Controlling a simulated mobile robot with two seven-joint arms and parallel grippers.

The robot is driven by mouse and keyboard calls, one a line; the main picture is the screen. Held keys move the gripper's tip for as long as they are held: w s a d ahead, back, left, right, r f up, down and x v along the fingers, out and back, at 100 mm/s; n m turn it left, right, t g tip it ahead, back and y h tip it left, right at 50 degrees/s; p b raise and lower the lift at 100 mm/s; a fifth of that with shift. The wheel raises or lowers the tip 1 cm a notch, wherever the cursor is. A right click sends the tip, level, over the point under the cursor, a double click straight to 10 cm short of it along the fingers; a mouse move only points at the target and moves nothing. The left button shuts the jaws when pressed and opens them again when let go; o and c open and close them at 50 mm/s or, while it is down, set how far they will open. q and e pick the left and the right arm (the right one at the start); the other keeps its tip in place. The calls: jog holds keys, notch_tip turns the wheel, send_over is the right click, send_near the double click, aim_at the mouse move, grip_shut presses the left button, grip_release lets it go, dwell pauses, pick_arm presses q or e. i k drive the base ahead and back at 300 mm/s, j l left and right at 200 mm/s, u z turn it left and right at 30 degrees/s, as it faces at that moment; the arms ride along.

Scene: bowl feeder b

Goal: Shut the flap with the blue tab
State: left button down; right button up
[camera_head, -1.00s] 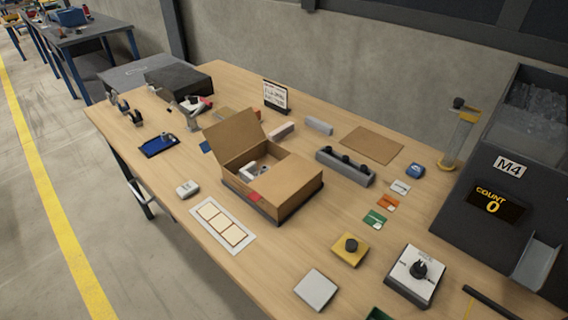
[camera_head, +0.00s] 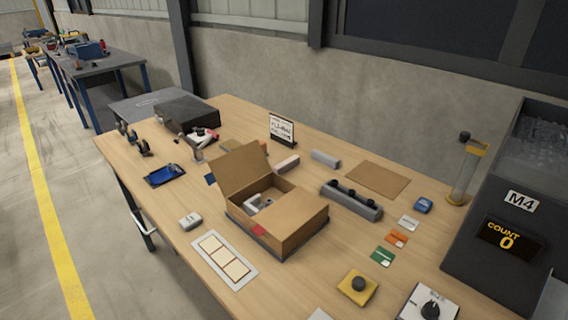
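A brown cardboard box (camera_head: 290,236) stands open on a dark base on the wooden table. Its left flap (camera_head: 244,169) stands up and leans outward to the left. Its right part is covered by a flat brown panel (camera_head: 302,213). Pale grey parts (camera_head: 259,203) lie inside the box. A red tab (camera_head: 258,230) shows on the near side. A small blue patch (camera_head: 210,179) shows just left of the raised flap; I cannot tell whether it is a tab on the box or a separate thing. Neither of my grippers is in view.
A white card strip (camera_head: 224,261) lies in front of the box. A grey bar with black knobs (camera_head: 351,201) stands right of it. A blue tray (camera_head: 165,175) and a small grey-white device (camera_head: 190,221) lie left. A dark M4 machine (camera_head: 500,215) stands at the right.

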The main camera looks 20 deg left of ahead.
aim_at(232, 172)
jog(key=j+z, duration=1.2)
jog(key=k+j+z, duration=0.1)
jog(key=j+z, duration=0.15)
jog(key=z, duration=0.15)
jog(key=k+j+z, duration=0.2)
jog(key=j, duration=0.4)
jog(key=k+j+z, duration=0.15)
jog(key=k+j, duration=0.3)
jog(key=k+j+z, duration=0.2)
jog(key=k+j, duration=0.15)
jog(key=j, duration=0.2)
jog(key=k+j, duration=0.55)
jog(key=j, duration=0.15)
jog(key=k+j, duration=0.5)
jog(key=j, duration=0.2)
